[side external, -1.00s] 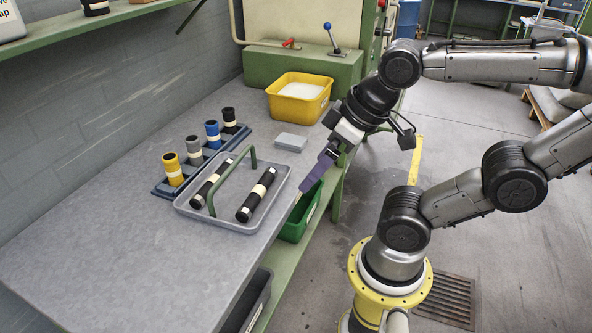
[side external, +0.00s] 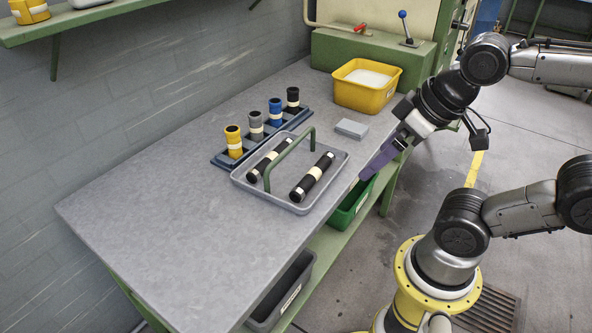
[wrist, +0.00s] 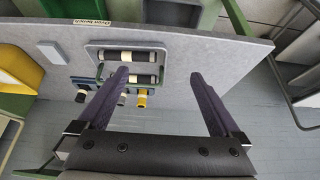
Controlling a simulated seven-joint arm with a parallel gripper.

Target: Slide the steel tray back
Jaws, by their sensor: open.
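The steel tray (side external: 272,194) is a grey, shallow tray on the bench, with a green arched handle (side external: 290,158) across it. Two black rollers with cream bands lie in it, one on each side of the handle. In the wrist view the tray (wrist: 163,66) lies beyond the fingers, partly covered by the left one. My gripper (side external: 368,172), with purple fingers, is at the bench's front edge, right of the tray and apart from it. In the wrist view my gripper (wrist: 158,76) has its fingers wide apart with nothing between them.
Directly behind the tray, a blue rack (side external: 222,161) holds yellow, grey, blue and black upright cylinders. A grey block (side external: 351,129) and a yellow bin (side external: 366,88) are to the right. A green bin (side external: 350,208) sits below the bench edge. The bench's left part is bare.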

